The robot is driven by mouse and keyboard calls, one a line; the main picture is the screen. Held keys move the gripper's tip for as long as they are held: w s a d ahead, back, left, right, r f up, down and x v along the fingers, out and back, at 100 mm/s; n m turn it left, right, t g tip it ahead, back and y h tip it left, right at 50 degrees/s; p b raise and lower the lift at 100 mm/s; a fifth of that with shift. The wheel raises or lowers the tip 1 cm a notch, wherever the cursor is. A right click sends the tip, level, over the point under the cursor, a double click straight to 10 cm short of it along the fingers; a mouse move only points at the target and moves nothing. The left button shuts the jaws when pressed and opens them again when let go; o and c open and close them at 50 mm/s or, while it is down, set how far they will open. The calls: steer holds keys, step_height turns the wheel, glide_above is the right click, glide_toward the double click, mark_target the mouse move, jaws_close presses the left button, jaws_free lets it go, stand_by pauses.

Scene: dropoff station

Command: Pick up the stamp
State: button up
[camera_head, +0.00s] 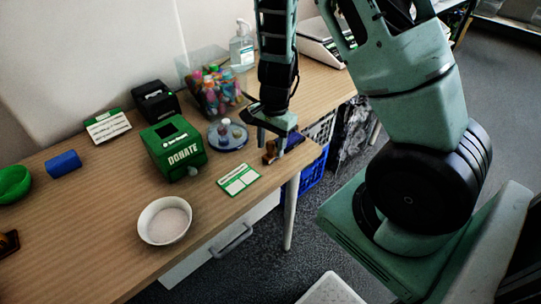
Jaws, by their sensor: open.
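My gripper (271,146) points down at the right end of the wooden table, with its two fingers apart. A small brown and dark object (292,143), which looks like the stamp, lies on the table near the right front corner. The fingers are right at it and partly hide it. I cannot tell whether they touch it or stand around it.
The table (110,230) also holds a green donate box (172,150), a round clear tray (228,136), a green-white card (239,179), a white bowl (165,221) and a blue cylinder (63,163). A clear bin of colourful items (213,92) stands behind. The table's front edge is close.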

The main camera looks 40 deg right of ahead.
mark_target(271, 143)
steer(key=shift+a+f, duration=0.1)
steer(key=shift+f, duration=0.55)
jaws_close()
steer(key=shift+r, duration=0.1)
step_height(271, 143, up, 10)
steer(key=p, duration=0.3)
